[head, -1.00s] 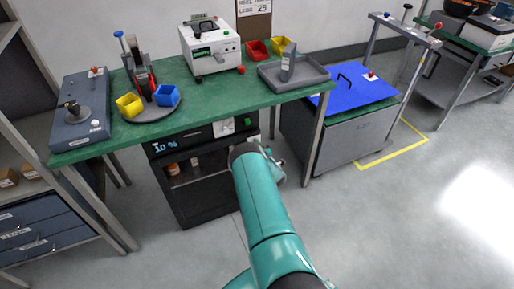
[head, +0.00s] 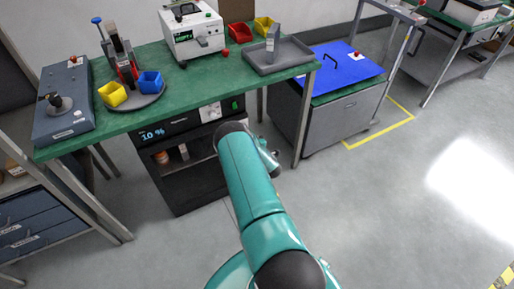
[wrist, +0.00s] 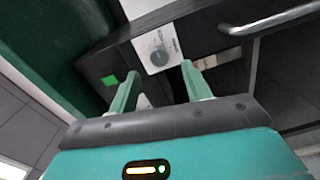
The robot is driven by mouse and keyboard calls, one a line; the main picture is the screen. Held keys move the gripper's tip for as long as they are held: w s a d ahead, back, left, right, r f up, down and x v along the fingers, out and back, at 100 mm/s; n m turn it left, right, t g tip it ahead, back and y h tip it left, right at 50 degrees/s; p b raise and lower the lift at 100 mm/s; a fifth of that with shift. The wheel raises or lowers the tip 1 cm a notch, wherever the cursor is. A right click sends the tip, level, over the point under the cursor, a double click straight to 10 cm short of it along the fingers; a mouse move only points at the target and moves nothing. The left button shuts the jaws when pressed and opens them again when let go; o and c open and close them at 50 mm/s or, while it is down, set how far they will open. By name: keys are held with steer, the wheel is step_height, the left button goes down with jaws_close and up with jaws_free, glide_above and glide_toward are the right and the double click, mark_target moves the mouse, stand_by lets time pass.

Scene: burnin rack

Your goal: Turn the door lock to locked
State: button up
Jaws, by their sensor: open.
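The door lock is a round grey knob (wrist: 160,58) on a white plate; the wrist view shows it ahead of my fingertips. The plate (head: 210,112) shows in the head view on the upper right front of the black cabinet (head: 190,205) under the green bench. The knob's exact setting is too small to read. My gripper (wrist: 158,72) is open and empty, its two green fingers pointing toward the plate, one to each side of the knob in the picture. They appear short of the knob, with no visible contact. In the head view my arm hides the fingers.
A metal bar handle (wrist: 275,22) runs along the cabinet front, right of the plate in the wrist view. A green light (wrist: 110,80) lies left of the plate. The bench leg (head: 304,120) and blue-topped grey cart (head: 345,115) stand right. Floor at right is clear.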

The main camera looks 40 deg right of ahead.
steer(key=v, duration=0.8)
steer(key=shift+s+a, duration=0.15)
steer(key=shift+s, duration=0.15)
steer(key=shift+r, duration=0.1)
steer(key=w+a+r+m+g+h, duration=0.1)
steer(key=w+r+m+g, duration=0.15)
steer(key=w+r, duration=0.45)
steer(key=w+a+r+m+g+h, duration=0.1)
steer(key=w+r+m, duration=0.3)
steer(key=r, duration=0.6)
steer(key=a+r+m+g+y, duration=0.1)
steer(key=a+r+m, duration=0.1)
steer(key=a+r, duration=0.45)
steer(key=a+r+m+g, duration=0.15)
steer(key=a+r, duration=0.25)
steer(key=r, duration=0.5)
steer(key=s+a+r+m+g+y, duration=0.1)
steer(key=s+a+r+m+y, duration=0.15)
steer(key=s+a+r, duration=0.5)
steer(key=s+a+r+g+y, duration=0.1)
steer(key=s+a+r+g, duration=0.1)
steer(key=s+a, duration=0.7)
steer(key=s+a+r+g+y, duration=0.2)
steer(key=s+a+r, duration=0.3)
steer(key=s+a, duration=0.5)
steer(key=s, duration=0.5)
steer(key=shift+s+r, duration=0.3)
steer(key=shift+r, duration=0.05)
